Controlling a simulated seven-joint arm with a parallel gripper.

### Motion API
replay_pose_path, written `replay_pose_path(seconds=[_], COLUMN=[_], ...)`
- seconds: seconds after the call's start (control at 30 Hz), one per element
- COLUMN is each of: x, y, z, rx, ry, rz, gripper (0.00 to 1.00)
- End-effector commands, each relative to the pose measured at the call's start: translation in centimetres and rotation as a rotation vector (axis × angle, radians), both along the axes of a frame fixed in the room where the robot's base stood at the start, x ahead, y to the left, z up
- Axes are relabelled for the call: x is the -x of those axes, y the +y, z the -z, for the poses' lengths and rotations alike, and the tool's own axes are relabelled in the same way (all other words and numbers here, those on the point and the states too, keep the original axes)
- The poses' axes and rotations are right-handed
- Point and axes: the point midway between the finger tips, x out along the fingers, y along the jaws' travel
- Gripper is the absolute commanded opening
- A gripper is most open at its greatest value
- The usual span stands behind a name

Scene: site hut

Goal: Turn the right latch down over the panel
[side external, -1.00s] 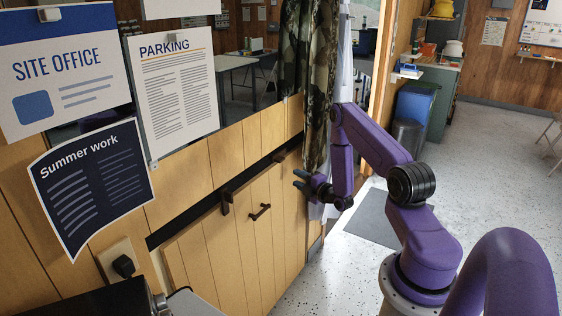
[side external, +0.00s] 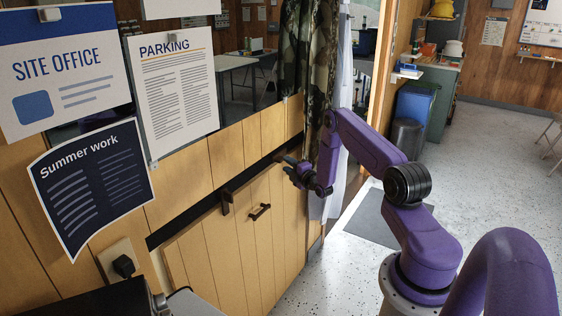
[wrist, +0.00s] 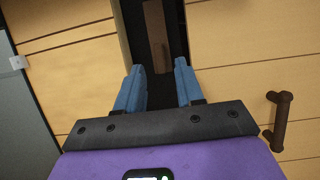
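The right latch (wrist: 155,35) is a brown wooden bar lying along the dark gap above the panel (side external: 240,240). In the side view the right latch (side external: 280,156) is small, just beyond my fingertips. My gripper (side external: 289,167) is open and empty in front of the panel's upper right part. In the wrist view my gripper (wrist: 159,68) has its two blue fingers apart, with the latch's near end in line between their tips. I cannot tell whether they touch it. The left latch (side external: 226,202) points down over the panel's top edge.
A dark handle (side external: 259,211) sits on the panel, left of my gripper; it also shows in the wrist view (wrist: 281,120). A camouflage curtain (side external: 305,80) hangs close behind my wrist. Papers including a parking notice (side external: 172,90) are at left. Open floor (side external: 480,200) lies at right.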

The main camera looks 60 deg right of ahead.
Motion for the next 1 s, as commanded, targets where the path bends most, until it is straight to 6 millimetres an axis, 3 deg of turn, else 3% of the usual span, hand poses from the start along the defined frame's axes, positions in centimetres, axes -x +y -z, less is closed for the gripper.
replay_pose_path(seconds=[0.2, 0.4, 0.83, 0.87, 0.97, 1.0], x=[-2.9, -4.5, -5.1, -5.1, -5.1, -5.1], y=[-1.2, -1.8, -2.1, -2.1, -2.1, -2.1], z=[0.0, 0.0, 0.0, 0.0, 0.0, 0.0], rx=[0.001, 0.000, -0.001, -0.001, -0.001, -0.001], ry=[-0.002, -0.001, 0.001, 0.001, 0.001, 0.001], rz=[0.000, -0.001, 0.000, 0.000, 0.000, 0.000], gripper=[0.37, 0.37, 0.37, 0.34, 0.01, 0.00])
